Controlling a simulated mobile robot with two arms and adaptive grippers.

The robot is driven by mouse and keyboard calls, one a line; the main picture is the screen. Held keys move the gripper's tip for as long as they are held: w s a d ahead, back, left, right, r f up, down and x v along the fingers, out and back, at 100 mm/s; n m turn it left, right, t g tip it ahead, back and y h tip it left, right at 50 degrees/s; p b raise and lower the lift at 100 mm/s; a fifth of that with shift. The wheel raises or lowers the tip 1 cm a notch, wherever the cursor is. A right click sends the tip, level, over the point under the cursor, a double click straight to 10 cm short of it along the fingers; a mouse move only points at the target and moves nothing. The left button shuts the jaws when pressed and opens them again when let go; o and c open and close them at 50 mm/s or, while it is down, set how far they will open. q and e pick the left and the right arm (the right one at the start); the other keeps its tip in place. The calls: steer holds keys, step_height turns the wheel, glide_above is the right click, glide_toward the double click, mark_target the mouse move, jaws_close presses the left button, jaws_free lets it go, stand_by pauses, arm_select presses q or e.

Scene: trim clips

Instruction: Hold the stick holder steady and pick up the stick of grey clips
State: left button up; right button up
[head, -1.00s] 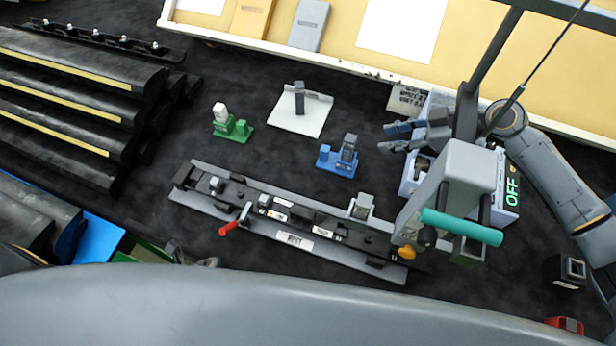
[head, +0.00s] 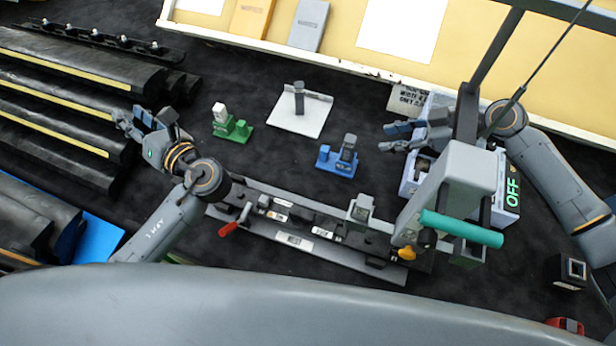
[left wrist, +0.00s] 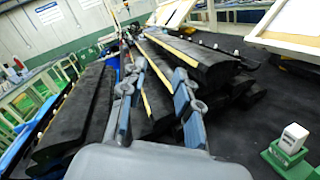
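Three small stick holders stand on the dark table in the head view. The green holder (head: 240,131) carries a white stick (head: 220,112) and shows at the right edge of the left wrist view (left wrist: 286,160). The white plate holder (head: 290,121) carries a dark grey upright stick (head: 299,97). The blue holder (head: 336,164) carries a grey stick (head: 348,148). My left gripper (head: 142,118) is open and empty, left of the green holder, over the edge of the black trim parts. My right gripper (head: 393,138) is open and empty, right of the blue holder.
A long clip fixture (head: 290,240) with a red lever lies at the front, partly behind my left arm. A grey press with a teal handle (head: 460,228) stands at its right end. Black trim parts (head: 60,95) fill the left. An OFF display (head: 512,190) is at right.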

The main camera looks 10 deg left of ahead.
arm_select(q)
steer(key=w+d+f+m+t+h, duration=0.25)
steer(key=w+d+t+h, duration=0.2)
steer(key=d, duration=0.45)
steer(key=m+h, duration=0.5)
steer(key=h, duration=1)
glide_toward(325, 150)
steer(key=x, duration=1)
steer(key=shift+w+f, duration=0.1)
steer(key=shift+w, duration=0.15)
steer(key=shift+c, duration=0.4)
